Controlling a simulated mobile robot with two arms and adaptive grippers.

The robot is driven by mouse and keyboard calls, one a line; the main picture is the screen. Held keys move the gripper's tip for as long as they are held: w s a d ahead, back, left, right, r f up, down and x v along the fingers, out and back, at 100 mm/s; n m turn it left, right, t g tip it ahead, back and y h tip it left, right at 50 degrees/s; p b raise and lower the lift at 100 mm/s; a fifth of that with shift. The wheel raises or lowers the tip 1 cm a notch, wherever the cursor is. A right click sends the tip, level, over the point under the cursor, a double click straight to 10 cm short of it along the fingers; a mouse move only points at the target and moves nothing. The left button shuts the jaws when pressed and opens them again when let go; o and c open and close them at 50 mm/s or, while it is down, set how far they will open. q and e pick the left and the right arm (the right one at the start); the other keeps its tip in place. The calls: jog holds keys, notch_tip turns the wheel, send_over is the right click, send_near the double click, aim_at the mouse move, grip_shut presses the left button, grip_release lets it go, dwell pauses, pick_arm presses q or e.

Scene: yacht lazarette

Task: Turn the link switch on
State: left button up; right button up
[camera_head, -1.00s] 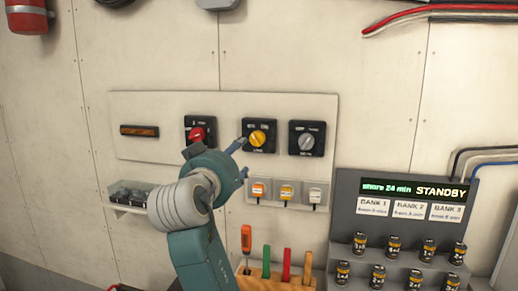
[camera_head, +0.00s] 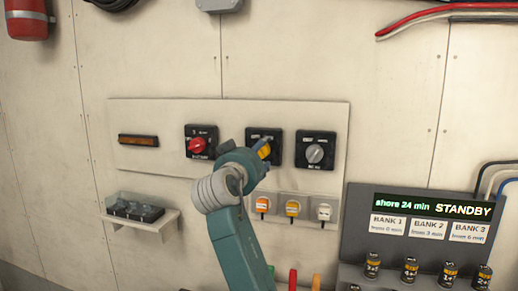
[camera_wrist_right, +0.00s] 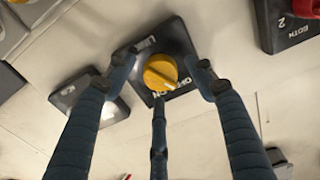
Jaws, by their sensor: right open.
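The link switch is a black square plate (camera_head: 258,134) with a yellow round knob (camera_wrist_right: 160,73), the middle of three rotary switches on the wall panel. A pale mark on the knob points to the lower right there. My left gripper is not in view.
A red-knob switch (camera_head: 199,142) sits to the left and a grey-knob switch (camera_head: 315,150) to the right. A clear-covered box (camera_head: 133,208) is on a shelf at left. A display unit (camera_head: 425,212) reading STANDBY stands at lower right.

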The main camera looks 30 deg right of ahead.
jog(key=shift+w+d, duration=0.15)
jog(key=shift+d, duration=0.05)
jog(key=shift+w, duration=0.1)
jog(key=shift+c, duration=1)
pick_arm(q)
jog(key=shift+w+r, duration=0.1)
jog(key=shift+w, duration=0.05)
pick_arm(e)
jog(key=c, duration=0.9)
jog(key=shift+c, duration=0.2)
